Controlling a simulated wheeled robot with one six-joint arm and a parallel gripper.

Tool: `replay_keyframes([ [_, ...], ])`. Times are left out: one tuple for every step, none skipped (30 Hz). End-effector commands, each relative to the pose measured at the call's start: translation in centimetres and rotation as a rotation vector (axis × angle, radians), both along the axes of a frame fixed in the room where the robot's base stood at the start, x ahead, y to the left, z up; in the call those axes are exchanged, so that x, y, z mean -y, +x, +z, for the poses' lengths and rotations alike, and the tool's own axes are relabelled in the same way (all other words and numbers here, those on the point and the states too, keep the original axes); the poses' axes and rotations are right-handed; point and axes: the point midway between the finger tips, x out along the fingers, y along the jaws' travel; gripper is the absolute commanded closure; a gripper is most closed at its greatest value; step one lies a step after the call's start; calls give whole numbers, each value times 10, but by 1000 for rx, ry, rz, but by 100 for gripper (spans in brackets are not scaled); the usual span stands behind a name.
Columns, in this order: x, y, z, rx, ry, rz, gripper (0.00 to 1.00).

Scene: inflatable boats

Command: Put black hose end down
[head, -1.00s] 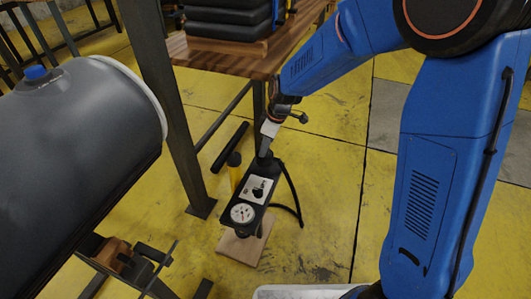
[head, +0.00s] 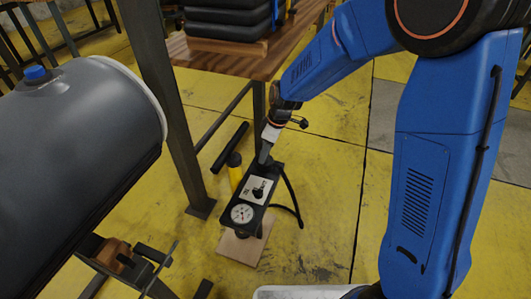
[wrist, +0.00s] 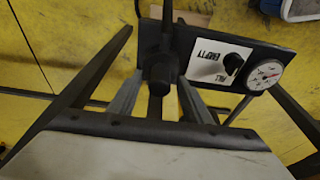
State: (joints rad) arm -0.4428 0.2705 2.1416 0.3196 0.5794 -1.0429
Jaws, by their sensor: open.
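The black hose end (wrist: 160,74) stands between the two fingers of my gripper (wrist: 160,98) in the wrist view. The grey fingers are apart, one on each side of it, with gaps showing. In the head view my gripper (head: 264,154) points down at the far end of the black pump box (head: 240,236), which has a white label and a round gauge (head: 242,213). The black hose (head: 291,190) curves down the right side of the box to the floor. The hose end is hard to make out in the head view.
A grey inflatable tube (head: 75,150) with a blue valve cap (head: 35,72) fills the left. A wooden bench (head: 220,58) with dark metal legs stands behind the pump. A yellow cylinder (head: 235,176) is beside the box. Yellow floor (head: 325,200) is clear to the right.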

Motion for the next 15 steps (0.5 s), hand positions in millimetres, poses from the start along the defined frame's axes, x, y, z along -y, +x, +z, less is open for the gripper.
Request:
replay_keyframes([
  [2, 0, 8, 5, 2, -1, 55],
  [3, 0, 13, 5, 2, -1, 55],
  [5, -1, 20, 4, 2, -2, 55],
  [6, -1, 26, 5, 3, -2, 55],
  [7, -2, 31, 5, 3, -2, 55],
  [9, -3, 39, 4, 2, -1, 55],
  [10, -3, 45, 5, 2, -1, 55],
  [12, -4, 51, 5, 1, 0, 55],
  [13, -4, 58, 5, 2, -1, 55],
  [14, -4, 64, 5, 2, -1, 55],
  [16, -5, 69, 4, 2, -1, 55],
  [17, -6, 75, 4, 2, -2, 55],
  [18, -6, 79, 4, 2, -2, 55],
  [19, -7, 83, 2, 1, -1, 55],
  [21, -7, 88, 3, 1, -2, 55],
])
